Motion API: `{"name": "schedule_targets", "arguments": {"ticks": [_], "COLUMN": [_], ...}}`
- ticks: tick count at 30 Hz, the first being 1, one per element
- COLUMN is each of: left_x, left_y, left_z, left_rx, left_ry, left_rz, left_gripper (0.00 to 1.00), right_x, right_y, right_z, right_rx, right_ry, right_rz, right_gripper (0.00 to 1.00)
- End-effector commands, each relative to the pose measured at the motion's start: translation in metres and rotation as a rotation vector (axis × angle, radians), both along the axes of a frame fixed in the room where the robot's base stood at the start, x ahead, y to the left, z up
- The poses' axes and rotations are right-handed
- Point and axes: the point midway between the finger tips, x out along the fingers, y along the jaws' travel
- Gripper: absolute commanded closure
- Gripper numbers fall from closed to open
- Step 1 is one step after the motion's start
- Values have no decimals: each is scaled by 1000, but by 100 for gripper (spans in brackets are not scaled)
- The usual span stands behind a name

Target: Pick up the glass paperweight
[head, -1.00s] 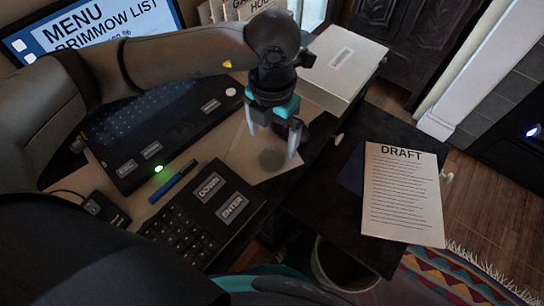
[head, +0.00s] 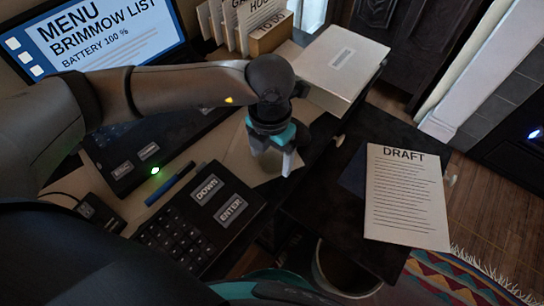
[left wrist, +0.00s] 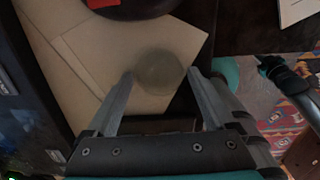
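The glass paperweight (left wrist: 160,72) is a round, dull, see-through disc on tan paper in the left wrist view. It lies just beyond and between the fingertips of my left gripper (left wrist: 163,78). The two fingers are apart, with no clear contact on the glass. In the head view my left gripper (head: 272,164) points down over the paper, and its fingers largely cover the paperweight.
A black keypad (head: 205,215), a blue pen (head: 170,183) and a computer keyboard (head: 150,140) lie left of the gripper. A white box (head: 343,62) stands behind right. A DRAFT sheet (head: 405,200) lies on a dark surface to the right.

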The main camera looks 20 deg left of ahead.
Motion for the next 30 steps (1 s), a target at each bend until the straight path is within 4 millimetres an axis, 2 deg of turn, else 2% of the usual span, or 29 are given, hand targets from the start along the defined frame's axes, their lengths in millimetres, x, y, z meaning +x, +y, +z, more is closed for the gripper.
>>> {"name": "schedule_targets", "arguments": {"ticks": [2, 22, 30], "left_x": [0, 0, 1], "left_y": [0, 0, 0], "left_z": [0, 1, 1], "left_rx": [0, 0, -1], "left_ry": [0, 0, -2], "left_rz": [0, 0, 0], "left_gripper": [22, 98, 100], "right_x": [1, 0, -1], "right_y": [-1, -1, -1], "right_z": [0, 0, 0], "right_rx": [-1, -2, -3], "right_ry": [-1, 0, 2], "right_rz": [0, 0, 0], "right_gripper": [100, 100, 100]}}
